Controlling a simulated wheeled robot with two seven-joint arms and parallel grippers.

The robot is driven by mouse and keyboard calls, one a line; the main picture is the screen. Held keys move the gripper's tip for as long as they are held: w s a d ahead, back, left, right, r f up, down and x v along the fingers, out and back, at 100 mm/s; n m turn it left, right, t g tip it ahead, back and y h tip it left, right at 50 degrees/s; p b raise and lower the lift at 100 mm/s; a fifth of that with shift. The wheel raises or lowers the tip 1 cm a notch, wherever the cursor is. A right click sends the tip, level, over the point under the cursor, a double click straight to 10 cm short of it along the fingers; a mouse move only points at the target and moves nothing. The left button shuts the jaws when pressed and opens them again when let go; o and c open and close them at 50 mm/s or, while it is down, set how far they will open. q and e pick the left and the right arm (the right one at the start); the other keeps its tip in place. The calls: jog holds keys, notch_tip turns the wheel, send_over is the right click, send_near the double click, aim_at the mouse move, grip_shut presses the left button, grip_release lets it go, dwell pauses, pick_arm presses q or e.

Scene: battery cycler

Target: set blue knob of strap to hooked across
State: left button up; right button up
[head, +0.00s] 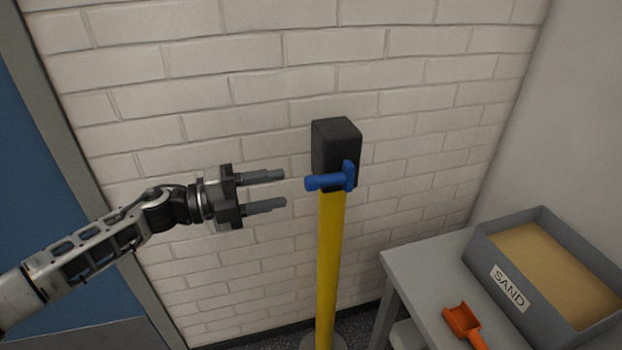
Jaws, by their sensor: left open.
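A yellow post (329,260) stands upright in front of the brick wall, with a black strap housing (335,143) on its top. A blue knob (328,181) sticks out to the left from the front of the housing, joined to a blue end piece against it. No length of strap shows drawn out. My left gripper (284,189) is open and empty, just left of the knob. Its two fingers point right, one above and one below the knob's height, and look apart from it. My right gripper is not in view.
A grey table (433,260) at the lower right holds a grey box (483,265) labelled SAND and an orange scoop (464,323). The white brick wall (230,90) is behind. A blue panel with a grey frame (130,270) is at left.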

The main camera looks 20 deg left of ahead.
aim_at(305, 185)
pick_arm(q)
jog(key=p+x, duration=0.1)
jog(key=x, duration=0.6)
jog(key=shift+w+d, duration=0.25)
jog(key=shift+d, duration=0.1)
grip_shut()
